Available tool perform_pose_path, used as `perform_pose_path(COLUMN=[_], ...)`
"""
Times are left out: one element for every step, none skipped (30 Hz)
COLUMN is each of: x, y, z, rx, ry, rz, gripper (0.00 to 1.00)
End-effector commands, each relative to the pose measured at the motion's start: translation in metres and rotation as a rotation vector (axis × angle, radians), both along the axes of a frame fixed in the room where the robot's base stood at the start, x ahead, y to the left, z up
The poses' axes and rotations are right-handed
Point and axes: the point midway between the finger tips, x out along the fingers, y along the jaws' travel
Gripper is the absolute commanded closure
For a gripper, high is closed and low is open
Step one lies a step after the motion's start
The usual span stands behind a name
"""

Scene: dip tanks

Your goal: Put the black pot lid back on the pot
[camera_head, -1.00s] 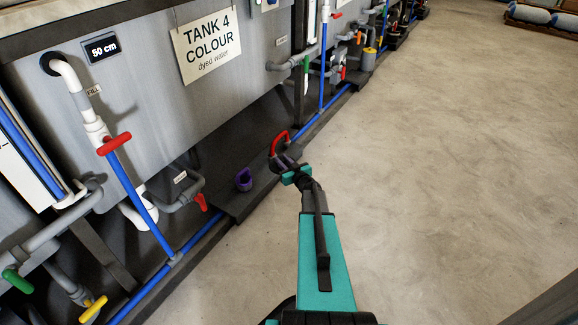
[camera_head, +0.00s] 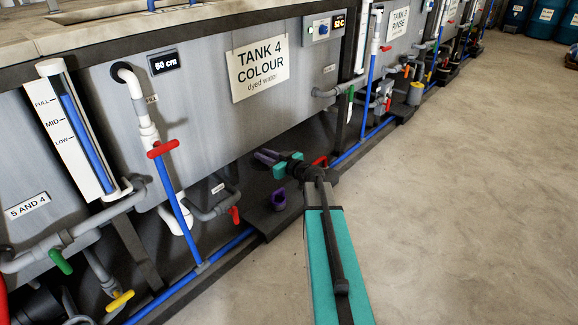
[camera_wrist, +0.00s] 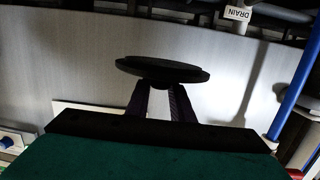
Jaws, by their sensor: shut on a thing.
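My gripper (camera_wrist: 160,95) is in the lower middle of the wrist view. Its two dark purple fingers are closed in on the underside of a flat black disc, the black pot lid (camera_wrist: 162,69). The lid shows nearly edge-on. In the head view my gripper (camera_head: 267,157) points left, low in front of the Tank 4 wall, and the lid cannot be made out there. A small purple thing (camera_head: 279,200) stands on the dark platform below the gripper; I cannot tell whether it is the pot. No pot is clearly seen.
The grey wall of Tank 4 (camera_head: 200,110) is close to the gripper. A blue pipe (camera_head: 172,195) with a red handle (camera_head: 163,149) stands to the left. A red curved part (camera_head: 320,161) is just beside my arm. The concrete floor (camera_head: 470,190) at right is clear.

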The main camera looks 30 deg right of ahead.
Motion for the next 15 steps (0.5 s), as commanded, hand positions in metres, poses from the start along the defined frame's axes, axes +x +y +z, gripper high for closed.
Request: perform_pose_path(x=[-0.001, -0.001, -0.002, -0.002, -0.004, -0.006, -0.008, -0.01, -0.014, -0.017, -0.021, -0.026, -0.031, -0.036, -0.043], y=[0.021, 0.031, 0.046, 0.057, 0.068, 0.083, 0.094, 0.105, 0.12, 0.131, 0.143, 0.157, 0.168, 0.18, 0.194], z=[0.015, 0.022, 0.031, 0.038, 0.044, 0.052, 0.058, 0.064, 0.071, 0.077, 0.082, 0.088, 0.093, 0.097, 0.102], rx=[-0.002, -0.004, -0.002, -0.003, -0.003, -0.002, -0.003, -0.002, -0.001, -0.003, -0.003, -0.002, -0.002, -0.002, -0.001], ry=[-0.003, -0.003, -0.003, -0.003, -0.003, -0.002, -0.003, -0.002, -0.002, -0.003, -0.002, -0.001, -0.001, -0.002, -0.001], rz=[0.037, 0.059, 0.088, 0.112, 0.133, 0.164, 0.188, 0.212, 0.244, 0.267, 0.294, 0.326, 0.351, 0.379, 0.413], gripper=[1.0, 1.0, 1.0, 1.0, 1.0, 1.0, 1.0, 1.0, 1.0, 1.0, 1.0, 1.0, 1.0, 1.0, 1.0])
